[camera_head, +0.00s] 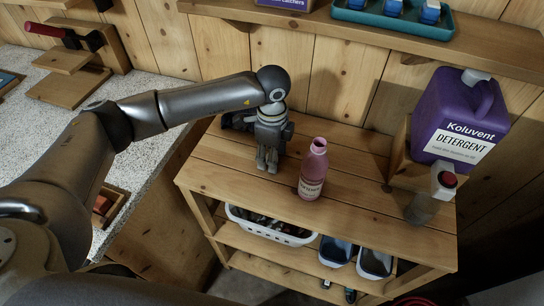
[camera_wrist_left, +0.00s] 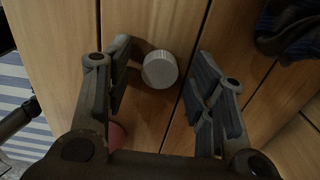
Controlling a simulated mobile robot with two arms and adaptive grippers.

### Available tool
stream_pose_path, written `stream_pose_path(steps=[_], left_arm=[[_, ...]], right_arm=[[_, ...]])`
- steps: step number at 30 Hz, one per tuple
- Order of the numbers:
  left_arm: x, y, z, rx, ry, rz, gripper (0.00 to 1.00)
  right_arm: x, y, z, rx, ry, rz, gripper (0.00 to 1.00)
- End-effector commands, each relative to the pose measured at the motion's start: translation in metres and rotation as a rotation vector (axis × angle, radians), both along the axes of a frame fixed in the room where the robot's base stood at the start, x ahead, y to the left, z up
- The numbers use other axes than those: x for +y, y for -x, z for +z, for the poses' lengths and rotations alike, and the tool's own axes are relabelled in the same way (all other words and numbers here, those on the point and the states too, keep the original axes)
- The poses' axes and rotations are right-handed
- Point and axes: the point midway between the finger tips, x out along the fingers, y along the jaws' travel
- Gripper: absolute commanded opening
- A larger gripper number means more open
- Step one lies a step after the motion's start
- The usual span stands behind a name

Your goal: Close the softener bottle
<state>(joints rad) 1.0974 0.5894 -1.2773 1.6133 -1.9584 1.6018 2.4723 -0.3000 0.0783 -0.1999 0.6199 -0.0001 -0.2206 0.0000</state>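The softener bottle (camera_head: 313,172) is pink and stands upright on the wooden shelf top, its neck open with no cap on it. My left gripper (camera_head: 268,163) points down at the shelf top just left of the bottle. In the left wrist view, a round grey cap (camera_wrist_left: 159,70) is on the planks between the spread fingers of my left gripper (camera_wrist_left: 160,85), with gaps on both sides. A bit of pink (camera_wrist_left: 116,135), probably the bottle, shows at the lower left. The cap is hidden in the head view. My right gripper is not in view.
A purple detergent jug (camera_head: 462,118) lies on a wooden stand at the right, above a clear cup (camera_head: 420,208). A dark bundle (camera_wrist_left: 292,25) lies near the wall. A white basket (camera_head: 268,230) and blue bins are below. The front planks are clear.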

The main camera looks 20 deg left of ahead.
Motion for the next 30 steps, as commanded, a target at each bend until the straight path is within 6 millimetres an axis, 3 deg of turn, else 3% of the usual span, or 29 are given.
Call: stream_pose_path(steps=[1, 7, 20, 26, 30], left_arm=[[0.000, 0.000, 0.000, 0.000, 0.000, 0.000, 0.40], [0.000, 0.000, 0.000, 0.000, 0.000, 0.000, 0.17], [0.000, -0.001, 0.005, -0.002, 0.000, 0.000, 0.17], [0.000, -0.001, 0.029, -0.005, 0.001, 0.001, 0.17], [-0.008, 0.017, 0.051, -0.005, 0.001, -0.006, 0.17]], right_arm=[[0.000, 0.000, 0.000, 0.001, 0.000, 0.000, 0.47], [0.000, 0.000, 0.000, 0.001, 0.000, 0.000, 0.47], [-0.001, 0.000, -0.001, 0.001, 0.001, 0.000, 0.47], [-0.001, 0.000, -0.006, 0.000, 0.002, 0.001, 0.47], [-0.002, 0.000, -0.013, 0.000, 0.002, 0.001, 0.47]])
